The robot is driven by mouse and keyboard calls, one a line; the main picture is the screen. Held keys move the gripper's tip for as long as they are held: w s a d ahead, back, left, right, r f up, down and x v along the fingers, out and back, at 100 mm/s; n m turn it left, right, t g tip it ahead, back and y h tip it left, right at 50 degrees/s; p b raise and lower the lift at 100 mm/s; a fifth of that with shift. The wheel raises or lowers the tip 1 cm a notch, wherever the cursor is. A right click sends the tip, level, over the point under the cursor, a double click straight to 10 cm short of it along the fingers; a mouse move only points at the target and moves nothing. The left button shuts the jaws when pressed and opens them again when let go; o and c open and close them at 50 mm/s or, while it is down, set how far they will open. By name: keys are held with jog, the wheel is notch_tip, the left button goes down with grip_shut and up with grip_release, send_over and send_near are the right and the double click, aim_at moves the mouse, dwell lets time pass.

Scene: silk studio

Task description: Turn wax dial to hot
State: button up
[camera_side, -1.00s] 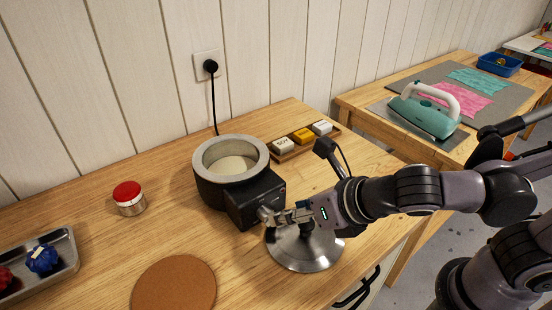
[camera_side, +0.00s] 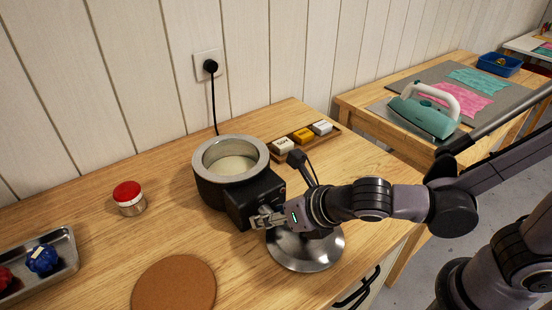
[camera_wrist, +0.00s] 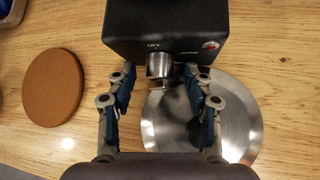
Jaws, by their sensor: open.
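The wax pot (camera_side: 230,172) is a dark round heater with a grey rim and pale wax inside, standing on the wooden bench. Its black control box (camera_wrist: 165,28) faces my gripper. The silver dial (camera_wrist: 158,66) sits on the box front, below a white "OFF" label; other lettering to its right is too small to read. In the side view the dial is hidden behind my gripper (camera_side: 268,222). In the wrist view my gripper (camera_wrist: 160,85) is open, its blue-padded fingers apart on the left and right of the dial, with visible gaps.
A round shiny metal lid or dish (camera_side: 305,250) lies under my gripper. A brown cork mat (camera_side: 174,287), a red-topped jar (camera_side: 129,198) and a metal tray (camera_side: 68,262) are to the left. Labelled blocks (camera_side: 303,135) sit behind. A black cord (camera_side: 214,105) runs to the wall.

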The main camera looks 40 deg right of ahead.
grip_shut()
jog(key=shift+d+f+m+y, duration=0.15)
jog(key=shift+m+y, duration=0.45)
jog(key=shift+y, duration=0.6)
grip_release()
jog(key=v, duration=1.2)
jog(key=shift+s, duration=0.15)
dwell(0.4)
